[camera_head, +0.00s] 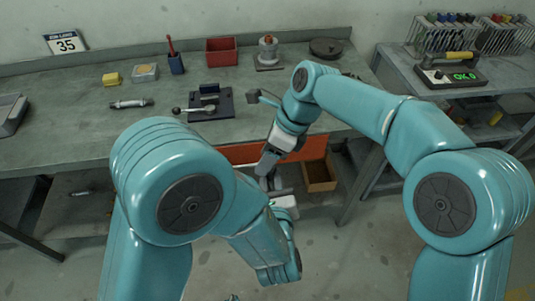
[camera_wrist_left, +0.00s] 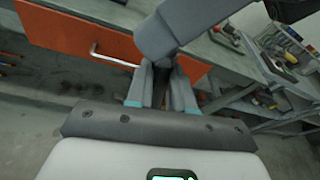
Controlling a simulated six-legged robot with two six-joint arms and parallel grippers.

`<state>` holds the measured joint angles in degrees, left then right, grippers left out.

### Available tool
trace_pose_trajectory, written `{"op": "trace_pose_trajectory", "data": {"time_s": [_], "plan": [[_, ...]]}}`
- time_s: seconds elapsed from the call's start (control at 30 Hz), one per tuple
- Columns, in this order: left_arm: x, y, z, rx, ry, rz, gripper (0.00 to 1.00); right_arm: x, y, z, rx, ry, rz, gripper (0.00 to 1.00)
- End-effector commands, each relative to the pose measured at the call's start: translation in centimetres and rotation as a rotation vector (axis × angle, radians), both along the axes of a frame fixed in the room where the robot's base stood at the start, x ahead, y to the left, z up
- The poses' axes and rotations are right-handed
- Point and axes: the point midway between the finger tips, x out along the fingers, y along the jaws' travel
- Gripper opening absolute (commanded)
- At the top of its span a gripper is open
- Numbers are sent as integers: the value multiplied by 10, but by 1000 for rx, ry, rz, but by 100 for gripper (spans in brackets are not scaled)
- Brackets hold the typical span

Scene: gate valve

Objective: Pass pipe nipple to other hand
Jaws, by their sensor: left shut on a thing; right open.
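My left gripper (camera_head: 269,181) is low in front of the bench and points up towards my right gripper (camera_head: 268,159). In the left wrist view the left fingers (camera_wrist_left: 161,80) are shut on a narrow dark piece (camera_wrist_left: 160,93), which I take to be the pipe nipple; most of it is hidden. My right gripper reaches down from the right in the head view, open. Its grey part (camera_wrist_left: 165,38) covers the left fingertips in the left wrist view. I cannot tell whether it touches the nipple.
An orange drawer front (camera_wrist_left: 85,35) is close behind the grippers. A side table (camera_head: 398,68) stands right.

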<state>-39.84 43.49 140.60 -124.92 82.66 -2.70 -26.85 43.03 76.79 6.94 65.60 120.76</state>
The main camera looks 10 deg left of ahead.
Motion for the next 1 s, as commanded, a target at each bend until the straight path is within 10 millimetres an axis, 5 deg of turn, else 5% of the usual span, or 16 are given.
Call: {"op": "trace_pose_trajectory", "data": {"time_s": [0.1, 0.27, 0.3, 0.33, 0.37, 0.43, 0.77, 0.87, 1.0], "plan": [[0, 0, 1, -1, -1, 0, 0, 0, 0, 0, 0, 0, 0, 52], [0, 0, 0, -1, -1, 0, 0, 0, 0, 0, 0, -1, 0, 3], [0, 0, 0, 0, -1, 0, 0, 0, 0, 0, 0, -1, 0, 0], [0, 0, 0, 0, -1, 0, 0, 0, 0, 0, 1, -1, -1, 0], [0, 0, 1, 0, -1, 0, 32, 1, 0, 1, 1, -2, -1, 0], [0, 0, 1, 0, -1, -1, 52, 1, 0, 1, 1, -2, -1, 0], [1, -1, -5, -6, 22, -1, 52, 0, 0, 1, 1, -1, -1, 0], [3, -5, -28, -32, 121, -13, 52, 0, 0, 1, 1, -1, -1, 0], [-3, -24, -92, -127, 422, -64, 52, 0, 0, 1, 1, -1, -1, 0]]}}
